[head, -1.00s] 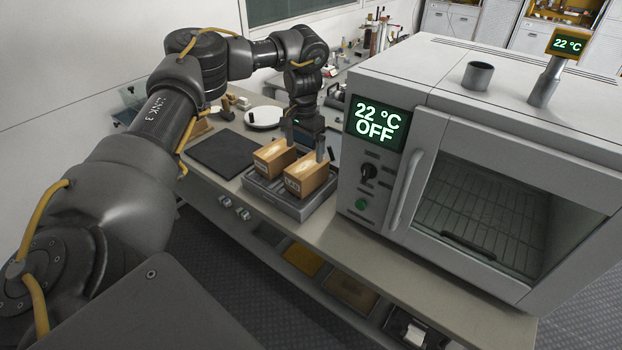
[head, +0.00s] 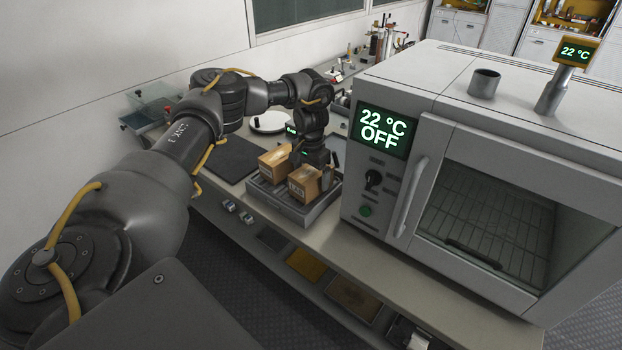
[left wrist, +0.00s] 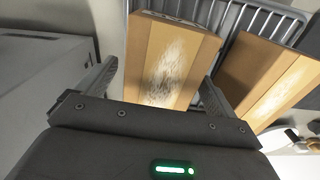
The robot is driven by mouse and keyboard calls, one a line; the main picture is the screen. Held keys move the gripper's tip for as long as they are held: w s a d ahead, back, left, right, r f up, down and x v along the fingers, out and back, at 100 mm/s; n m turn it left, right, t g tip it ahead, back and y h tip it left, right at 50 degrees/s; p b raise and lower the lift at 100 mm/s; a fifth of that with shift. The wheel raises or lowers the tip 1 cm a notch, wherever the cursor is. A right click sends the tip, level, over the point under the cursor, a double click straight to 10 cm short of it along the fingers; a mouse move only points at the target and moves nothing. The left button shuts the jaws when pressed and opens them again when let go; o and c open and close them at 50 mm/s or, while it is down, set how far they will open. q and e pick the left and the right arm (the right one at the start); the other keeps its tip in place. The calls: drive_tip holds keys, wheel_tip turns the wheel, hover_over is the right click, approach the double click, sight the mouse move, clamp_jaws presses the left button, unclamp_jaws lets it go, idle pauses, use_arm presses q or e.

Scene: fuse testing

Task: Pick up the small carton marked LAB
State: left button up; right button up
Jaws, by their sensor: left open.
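Two small brown cartons stand side by side in a grey ribbed tray (head: 268,200) on the bench. The right carton (head: 304,184) bears dark lettering on its front that looks like LAB; the left carton (head: 275,161) has no marking I can read. My left gripper (head: 312,166) is open, pointing down at the right carton, its fingers to either side of it. In the left wrist view this carton (left wrist: 168,58) lies between the spread fingers (left wrist: 155,88), and the other carton (left wrist: 275,80) is beside the right finger. My right gripper is out of view.
A grey oven (head: 400,200) reading 22 °C OFF stands close to the right of the tray. A dark mat (head: 228,158) and a white round plate (head: 270,122) lie to the left and behind. Bottles and tools crowd the far bench end.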

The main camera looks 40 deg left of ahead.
use_arm(q)
drive_tip(key=shift+w+f, duration=0.15)
drive_tip(key=shift+f, duration=1.25)
drive_tip(key=c, duration=1.1)
drive_tip(key=shift+r, duration=0.15)
